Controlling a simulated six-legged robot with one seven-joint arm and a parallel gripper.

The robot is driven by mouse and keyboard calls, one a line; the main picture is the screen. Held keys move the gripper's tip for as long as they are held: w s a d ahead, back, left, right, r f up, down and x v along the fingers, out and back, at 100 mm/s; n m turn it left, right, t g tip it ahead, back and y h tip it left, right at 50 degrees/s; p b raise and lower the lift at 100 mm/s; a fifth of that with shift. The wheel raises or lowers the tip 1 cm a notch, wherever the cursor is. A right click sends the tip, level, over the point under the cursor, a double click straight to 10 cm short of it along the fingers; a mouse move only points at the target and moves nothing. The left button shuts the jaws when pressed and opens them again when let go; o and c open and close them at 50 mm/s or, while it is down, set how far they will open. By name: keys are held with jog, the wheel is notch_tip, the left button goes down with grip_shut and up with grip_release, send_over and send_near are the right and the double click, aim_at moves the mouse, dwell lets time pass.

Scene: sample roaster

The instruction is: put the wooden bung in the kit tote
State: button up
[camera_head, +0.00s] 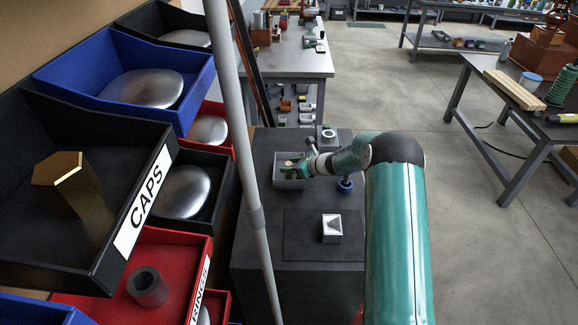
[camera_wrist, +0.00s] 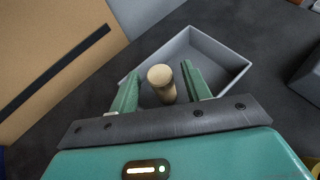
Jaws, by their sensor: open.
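The wooden bung (camera_wrist: 161,84) is a pale tan tapered plug in the wrist view, with its round end toward the camera. It is between the two green fingers of my gripper (camera_wrist: 160,86), which are open, with a gap at the left finger; the right finger is close beside it. The kit tote (camera_wrist: 228,68) is a shallow grey open tray beneath and beyond the fingers. The bung is seen against its inside; whether it rests on the tote's floor I cannot tell.
The tote stands on a dark bench (camera_head: 262,235). Bins (camera_head: 120,215) and a grey pole (camera_head: 250,190) are at left.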

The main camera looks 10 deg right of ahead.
jog(key=v, duration=1.1)
jog(key=s+a+r+n+g+h, duration=0.1)
jog(key=s+a+r+n+g, duration=0.1)
jog(key=s+a+r+n, duration=0.45)
jog(key=s+a+r+n+g+h, duration=0.1)
jog(key=s+a+r+n+g, duration=0.15)
jog(key=s+r+n, duration=0.65)
jog(key=s+d+r+n+h, duration=0.1)
jog(key=s+r+n+h, duration=0.2)
jog(key=s, duration=1)
jog(key=s+d+r+n+t+h, duration=0.1)
jog(key=s+r+n+h, duration=0.2)
jog(key=s, duration=1)
notch_tip(320, 180, up, 4)
jog(key=n, duration=0.5)
jog(key=shift+d+f+h, duration=0.25)
jog(key=shift+d+h, duration=0.05)
jog(key=shift+n+t, duration=0.25)
